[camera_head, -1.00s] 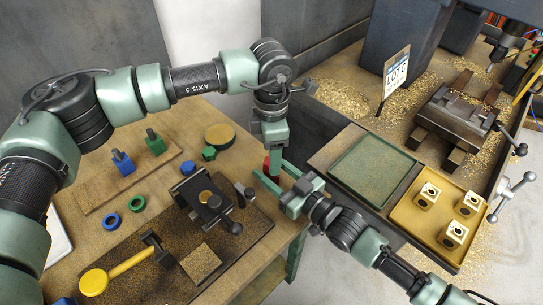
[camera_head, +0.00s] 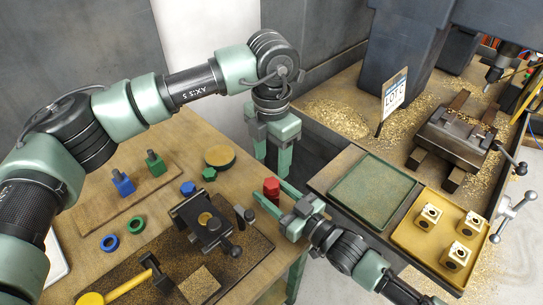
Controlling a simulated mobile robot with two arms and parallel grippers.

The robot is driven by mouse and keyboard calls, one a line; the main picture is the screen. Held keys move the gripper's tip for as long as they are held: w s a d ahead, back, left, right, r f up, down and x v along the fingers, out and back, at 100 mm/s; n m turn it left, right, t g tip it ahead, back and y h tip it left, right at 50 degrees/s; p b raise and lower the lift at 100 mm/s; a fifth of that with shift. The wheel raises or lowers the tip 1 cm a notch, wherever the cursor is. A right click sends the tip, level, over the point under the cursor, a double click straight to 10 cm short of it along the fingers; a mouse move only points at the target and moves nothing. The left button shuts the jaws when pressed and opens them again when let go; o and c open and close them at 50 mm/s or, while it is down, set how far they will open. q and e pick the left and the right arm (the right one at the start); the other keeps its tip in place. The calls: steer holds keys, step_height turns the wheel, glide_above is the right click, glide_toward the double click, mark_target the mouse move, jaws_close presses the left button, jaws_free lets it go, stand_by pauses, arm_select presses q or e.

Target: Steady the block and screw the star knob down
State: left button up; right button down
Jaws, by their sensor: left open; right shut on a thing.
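A red knob-like piece (camera_head: 271,188) sits between the fingers of my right gripper (camera_head: 270,195), which is shut on it at the table's right edge. My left gripper (camera_head: 272,158) is open and empty, fingers down, just above and behind the red piece. A blue block with a dark stud (camera_head: 123,184) and a green block with a dark stud (camera_head: 155,164) stand upright on a wooden board (camera_head: 100,203). A loose blue knob (camera_head: 188,188) and a green knob (camera_head: 209,174) lie on the table. I see no red block.
A dark vise (camera_head: 205,218) and a yellow-handled hammer (camera_head: 125,286) rest on a dark mat. A blue ring (camera_head: 109,243) and green ring (camera_head: 137,224) lie nearby. At right are a green tray (camera_head: 372,190), a yellow tray with brass blocks (camera_head: 405,240) and a drill-press vise (camera_head: 450,140).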

mark_target(271, 183)
arm_select(q)
steer(key=shift+r+n, duration=0.1)
steer(key=shift+n, duration=0.2)
steer(key=shift+f, duration=4)
jaws_close()
steer(key=shift+o, duration=0.7)
jaws_free()
steer(key=shift+r, duration=0.1)
